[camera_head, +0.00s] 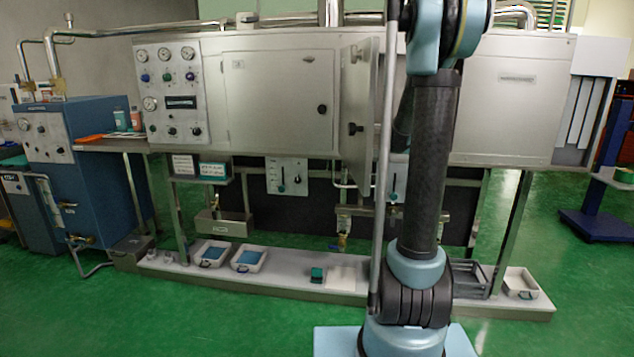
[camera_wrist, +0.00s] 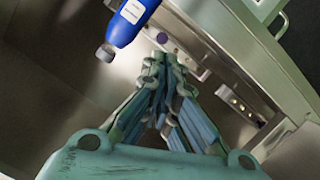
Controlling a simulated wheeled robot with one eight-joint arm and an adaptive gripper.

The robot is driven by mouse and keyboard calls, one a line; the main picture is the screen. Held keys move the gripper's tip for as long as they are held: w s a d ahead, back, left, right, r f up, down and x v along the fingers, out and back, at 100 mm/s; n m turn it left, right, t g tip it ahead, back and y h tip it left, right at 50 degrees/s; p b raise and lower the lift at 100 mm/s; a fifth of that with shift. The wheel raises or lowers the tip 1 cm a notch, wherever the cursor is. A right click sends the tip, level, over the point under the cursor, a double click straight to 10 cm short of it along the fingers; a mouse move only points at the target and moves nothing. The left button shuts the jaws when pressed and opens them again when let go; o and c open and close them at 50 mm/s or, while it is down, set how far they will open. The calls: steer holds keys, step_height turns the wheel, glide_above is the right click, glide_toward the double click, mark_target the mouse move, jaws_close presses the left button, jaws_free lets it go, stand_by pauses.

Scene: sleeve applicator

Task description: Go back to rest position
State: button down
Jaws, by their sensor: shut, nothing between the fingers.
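My gripper (camera_wrist: 161,62) shows in the wrist view with its teal fingers brought together at the tips and nothing between them. The head view shows my arm standing upright in front of the steel machine, but my gripper is outside that picture. In the wrist view, a blue bottle (camera_wrist: 132,20) with a grey cap and a white label is at the top, left of the fingertips. The bottle appears apart from the fingers. What it rests on or hangs from is cut off by the picture's edge.
The steel cabinet (camera_head: 270,95) has a narrow door (camera_head: 361,115) standing open beside my arm. A low white platform (camera_head: 300,278) carries several trays. A blue machine (camera_head: 75,160) stands at left and a blue stand (camera_head: 598,190) at right. Green floor (camera_head: 215,320) is clear in front.

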steer(key=s+a+f+g+y, duration=0.1)
steer(key=s+a+f+g, duration=0.3)
steer(key=s, duration=1.3)
steer(key=s+a+f+m+g+y, duration=0.1)
steer(key=s+a+f+g, duration=0.3)
steer(key=s+f, duration=0.7)
steer(key=s+a+f+g+y, duration=0.2)
steer(key=s+a+f+g, duration=0.2)
steer(key=s, duration=2)
step_height(320, 180, down, 3)
steer(key=shift+s+a+f+m, duration=0.2)
steer(key=shift+s+a+m, duration=0.1)
steer(key=shift+a, duration=0.5)
steer(key=shift+w+f+g, duration=0.2)
steer(key=shift+w+g, duration=0.1)
steer(key=shift+w, duration=0.2)
